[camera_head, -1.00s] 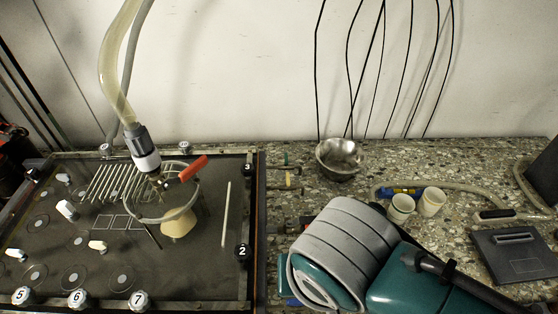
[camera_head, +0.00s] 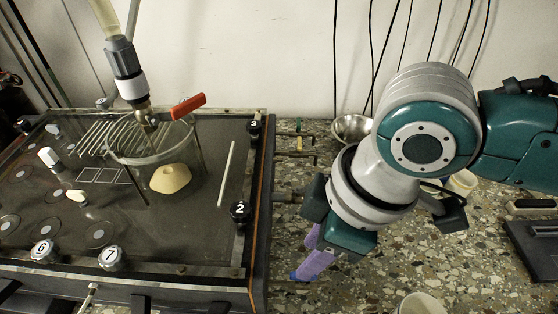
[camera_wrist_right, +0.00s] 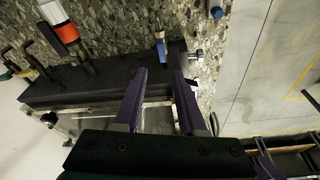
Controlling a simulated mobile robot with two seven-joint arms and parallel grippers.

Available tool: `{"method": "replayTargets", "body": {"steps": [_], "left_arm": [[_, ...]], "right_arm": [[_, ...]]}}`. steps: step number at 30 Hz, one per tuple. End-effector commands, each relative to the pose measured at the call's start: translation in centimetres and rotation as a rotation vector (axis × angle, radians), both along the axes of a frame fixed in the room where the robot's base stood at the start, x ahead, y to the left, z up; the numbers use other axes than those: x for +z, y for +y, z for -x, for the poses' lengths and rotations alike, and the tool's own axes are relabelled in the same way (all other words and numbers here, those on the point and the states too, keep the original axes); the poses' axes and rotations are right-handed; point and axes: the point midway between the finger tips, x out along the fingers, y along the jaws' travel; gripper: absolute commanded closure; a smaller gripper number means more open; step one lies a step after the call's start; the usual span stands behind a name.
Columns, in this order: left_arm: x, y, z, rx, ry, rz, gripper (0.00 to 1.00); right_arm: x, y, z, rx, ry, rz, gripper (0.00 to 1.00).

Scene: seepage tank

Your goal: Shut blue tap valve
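The blue tap valve (camera_wrist_right: 161,48) shows in the right wrist view as a small blue handle with a brass-coloured fitting, just beyond and between my fingertips. My right gripper (camera_wrist_right: 161,76) is open, with its two purple fingers apart and nothing between them. In the head view my right gripper (camera_head: 308,252) hangs beside the tank's right side, above the stone counter. A small blue patch (camera_head: 296,277) shows at the tip of its lower finger there; I cannot tell if it is the valve. My left gripper is not in view.
The dark tank (camera_head: 215,222) carries numbered knobs, a wire rack and a glass dish. A red-handled tap (camera_head: 188,106) hangs on a hose above it. Green- and yellow-handled taps (camera_head: 300,153) stick out on its right. A metal bowl (camera_head: 352,129) and cups stand on the counter.

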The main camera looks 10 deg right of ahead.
Motion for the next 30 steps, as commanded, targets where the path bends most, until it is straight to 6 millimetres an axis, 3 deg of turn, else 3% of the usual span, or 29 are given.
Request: {"method": "replayTargets", "body": {"steps": [1, 6, 13, 21, 30], "left_arm": [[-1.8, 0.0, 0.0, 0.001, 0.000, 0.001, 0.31], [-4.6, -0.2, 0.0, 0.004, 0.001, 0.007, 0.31], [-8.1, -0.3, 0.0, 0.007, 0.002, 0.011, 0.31], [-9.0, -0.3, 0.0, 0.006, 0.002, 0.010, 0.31], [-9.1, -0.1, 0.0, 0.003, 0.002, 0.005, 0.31]], "right_arm": [[-0.8, -0.1, -0.2, 0.067, -0.005, 0.002, 0.60], [-1.2, -0.2, -0.1, 0.269, -0.001, 0.001, 0.60], [-3.8, -0.1, 0.0, 0.260, -0.001, 0.001, 0.60], [-5.8, -0.1, 0.0, 0.256, 0.001, 0.000, 0.60], [-6.0, -0.1, -0.1, 0.256, 0.001, 0.000, 0.60]]}}
